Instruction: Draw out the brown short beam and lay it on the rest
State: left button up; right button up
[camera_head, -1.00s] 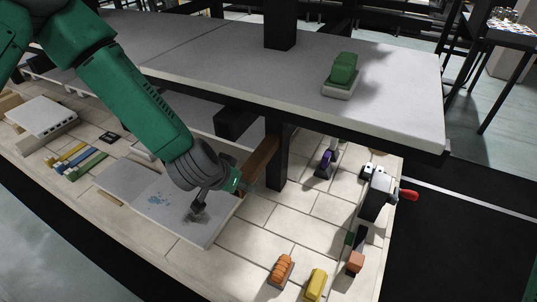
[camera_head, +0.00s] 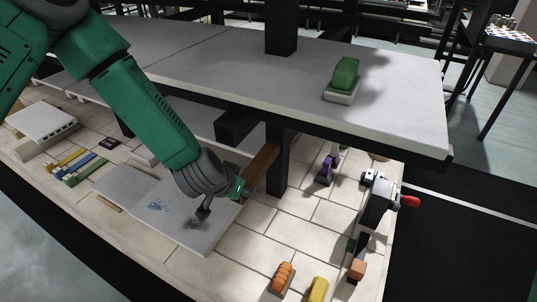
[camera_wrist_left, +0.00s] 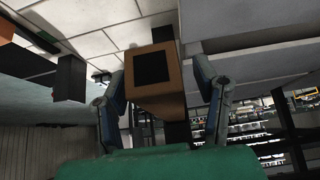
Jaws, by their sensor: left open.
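The brown short beam (camera_head: 262,166) sticks out from under the grey shelf, beside the black post. In the left wrist view the beam (camera_wrist_left: 170,103) faces me end-on, with a dark square on its end face. My left gripper (camera_head: 243,191) is at the beam's near end. In the wrist view its two fingers (camera_wrist_left: 160,92) are open, one on each side of the beam; gaps appear to show beside it. The beam's far end is hidden. I cannot tell which thing is the rest. My right gripper is not in view.
The shelf (camera_head: 210,62) overhangs the beam, and the black post (camera_head: 278,165) stands close to it. A pale slab (camera_head: 190,240) lies below my arm. A white slotted block (camera_head: 40,122) is at the left. Several small blocks lie at the front right.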

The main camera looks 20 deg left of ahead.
pick_arm(q)
jog(key=shift+d+p, duration=0.1)
jog(key=shift+p, duration=0.2)
dwell(0.4)
grip_shut()
jog(key=shift+w+r, duration=0.1)
jog(key=shift+s, duration=0.7)
jog(key=shift+o, duration=0.4)
grip_release()
jog(key=shift+s, duration=0.1)
